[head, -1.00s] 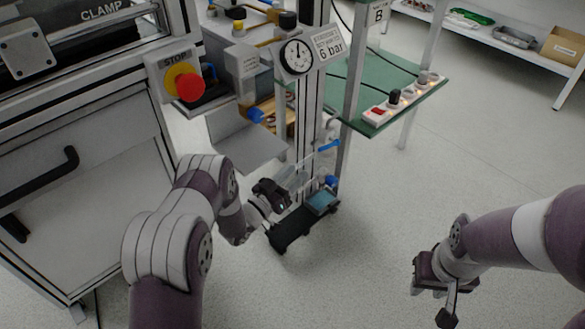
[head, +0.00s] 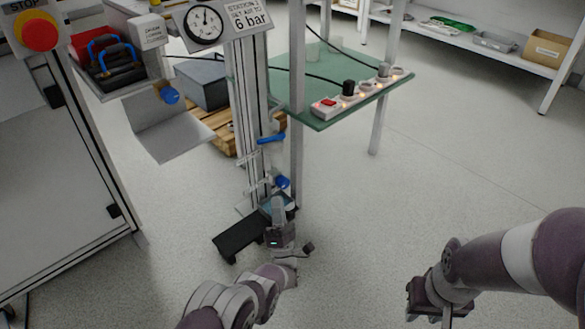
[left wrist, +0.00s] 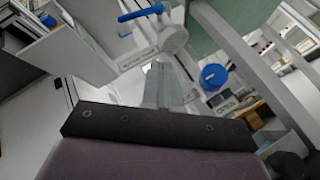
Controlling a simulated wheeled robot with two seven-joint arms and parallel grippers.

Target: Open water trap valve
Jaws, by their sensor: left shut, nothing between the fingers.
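A blue lever (head: 271,139) and, below it, a round blue knob (head: 282,182) sit on the upright post. In the left wrist view the blue lever (left wrist: 140,14) is at the top, and the blue knob (left wrist: 214,77) is right of my fingers beside a label (left wrist: 228,103) reading "OPEN". My left gripper (head: 278,203) is just below the knob in the head view, pointing up. Its fingers (left wrist: 163,86) are together and empty, apart from the knob in the wrist picture. My right gripper (head: 440,300) hangs at the lower right, far from the post; its finger gap is unclear.
A bluish container (head: 266,207) stands low behind my left gripper, by a black base plate (head: 238,236). A green shelf (head: 335,84) with a power strip (head: 362,92) is above right. A grey sloped panel (head: 165,130) is left. The floor between my arms is clear.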

